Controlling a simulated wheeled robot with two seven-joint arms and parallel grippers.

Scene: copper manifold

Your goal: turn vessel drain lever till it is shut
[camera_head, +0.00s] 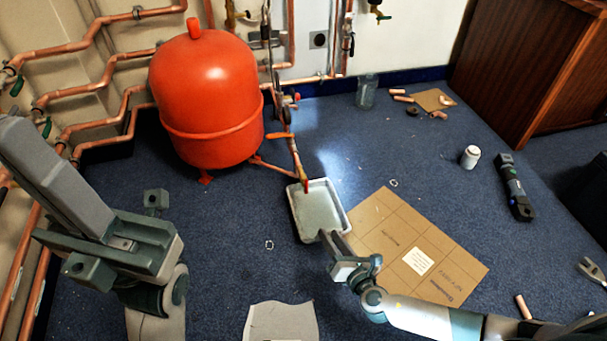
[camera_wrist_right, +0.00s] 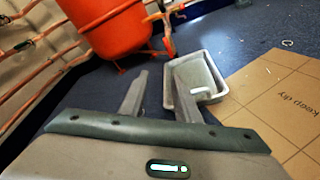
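The red vessel (camera_head: 207,98) stands on the blue carpet against the pipe wall. An orange lever (camera_head: 279,135) lies roughly level just right of the vessel's lower part, beside a slanting copper pipe with a red end (camera_head: 304,186) over a grey tray (camera_head: 344,197). Which handle is the drain lever is hard to tell. My right gripper (camera_head: 328,236) is at the tray's near edge, apart from the lever. In the right wrist view its two fingers (camera_wrist_right: 158,88) are spread with nothing between them; the vessel (camera_wrist_right: 108,25) and tray (camera_wrist_right: 170,98) lie beyond. My left arm's gripper (camera_head: 120,245) is at the left, its fingers unclear.
Copper pipes (camera_head: 85,45) line the left wall. A flat cardboard sheet (camera_head: 455,283) lies right of the tray. A white can (camera_head: 470,157), a dark tool (camera_head: 515,188) and a clear cup (camera_head: 367,91) stand or lie on the carpet. The carpet left of the tray is mostly clear.

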